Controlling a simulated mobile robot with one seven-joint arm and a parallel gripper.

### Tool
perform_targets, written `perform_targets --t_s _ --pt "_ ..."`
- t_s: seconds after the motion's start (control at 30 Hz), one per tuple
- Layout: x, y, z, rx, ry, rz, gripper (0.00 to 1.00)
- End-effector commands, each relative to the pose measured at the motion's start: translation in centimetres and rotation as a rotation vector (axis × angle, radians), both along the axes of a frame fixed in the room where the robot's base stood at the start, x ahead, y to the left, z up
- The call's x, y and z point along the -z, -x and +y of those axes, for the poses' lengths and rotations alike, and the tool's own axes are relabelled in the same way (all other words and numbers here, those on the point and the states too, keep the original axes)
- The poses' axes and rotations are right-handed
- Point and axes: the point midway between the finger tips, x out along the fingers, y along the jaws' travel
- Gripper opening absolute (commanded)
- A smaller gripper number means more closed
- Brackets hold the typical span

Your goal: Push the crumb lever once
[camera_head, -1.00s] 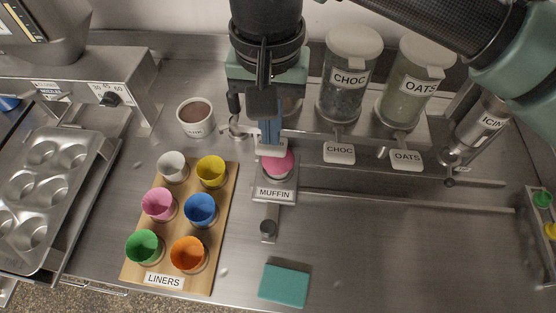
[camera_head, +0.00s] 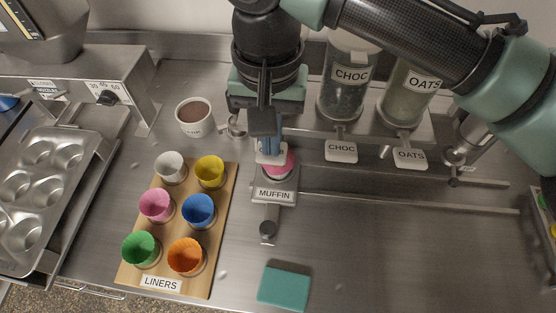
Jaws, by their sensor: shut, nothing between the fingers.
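My gripper (camera_head: 266,152) points down in front of the dispenser row, its blue fingers together and empty. The fingertips are at a white lever plate (camera_head: 284,153), left of the CHOC lever. The plate's lettering is mostly covered, so I cannot read it as CRUMB; whether the fingers touch it is unclear. The dispenser jar behind it is hidden by my arm. A pink-lined muffin (camera_head: 286,168) sits just below the plate, in the holder marked MUFFIN (camera_head: 274,195).
The CHOC lever (camera_head: 341,151) and OATS lever (camera_head: 410,158) stand close on the right. A brown-filled cup (camera_head: 195,118) is left. A board of coloured liners (camera_head: 222,235) and a teal sponge (camera_head: 284,287) lie nearer. The right counter is clear.

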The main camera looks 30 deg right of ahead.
Motion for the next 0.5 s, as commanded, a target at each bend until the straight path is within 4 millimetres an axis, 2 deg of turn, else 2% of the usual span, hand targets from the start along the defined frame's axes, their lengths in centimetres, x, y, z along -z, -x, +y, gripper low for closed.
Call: perform_targets --t_s 0.17,0.5 --pt "-0.3 0.0 0.0 0.001 0.001 0.001 0.00" --pt "-2.1 0.0 0.0 0.000 -0.002 0.001 0.00"
